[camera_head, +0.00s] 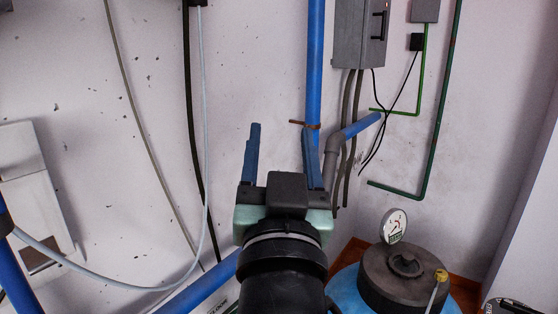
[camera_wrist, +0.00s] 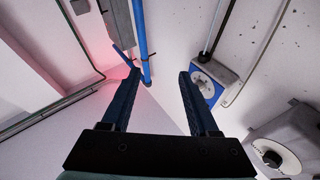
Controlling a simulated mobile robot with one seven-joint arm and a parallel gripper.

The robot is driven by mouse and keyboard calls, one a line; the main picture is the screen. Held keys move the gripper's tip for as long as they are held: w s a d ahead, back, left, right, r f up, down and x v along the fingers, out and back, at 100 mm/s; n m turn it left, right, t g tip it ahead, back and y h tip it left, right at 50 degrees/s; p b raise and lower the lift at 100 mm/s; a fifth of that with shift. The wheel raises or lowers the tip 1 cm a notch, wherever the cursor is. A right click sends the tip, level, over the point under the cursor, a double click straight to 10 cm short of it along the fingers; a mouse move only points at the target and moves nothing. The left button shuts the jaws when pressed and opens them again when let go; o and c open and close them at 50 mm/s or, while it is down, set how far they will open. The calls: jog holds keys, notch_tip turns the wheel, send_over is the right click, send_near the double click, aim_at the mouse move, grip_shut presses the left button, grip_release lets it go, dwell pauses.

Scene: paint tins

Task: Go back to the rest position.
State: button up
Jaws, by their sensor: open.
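My gripper (camera_head: 282,155) is in the middle of the head view, raised in front of the wall. Its two blue fingers stand wide apart with nothing between them. In the wrist view my gripper (camera_wrist: 157,95) is also open and empty. No paint tins show in either view.
A grey electrical box (camera_head: 358,35) hangs on the wall at upper right, beside a vertical blue pipe (camera_head: 316,60). A blue tank with a dark cap (camera_head: 400,275) and a gauge (camera_head: 394,226) stands at lower right. A white wall unit (camera_head: 30,190) is at left.

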jog(key=s+r+n+t+p, duration=0.15)
jog(key=s+r+t, duration=0.35)
jog(key=s+r, duration=0.95)
notch_tip(320, 180, up, 12)
jog(key=w+p, duration=0.2)
jog(key=p, duration=0.9)
jog(key=shift+w+a+r+p, duration=0.15)
jog(key=shift+w+a+p, duration=0.05)
jog(key=shift+w+p, duration=0.2)
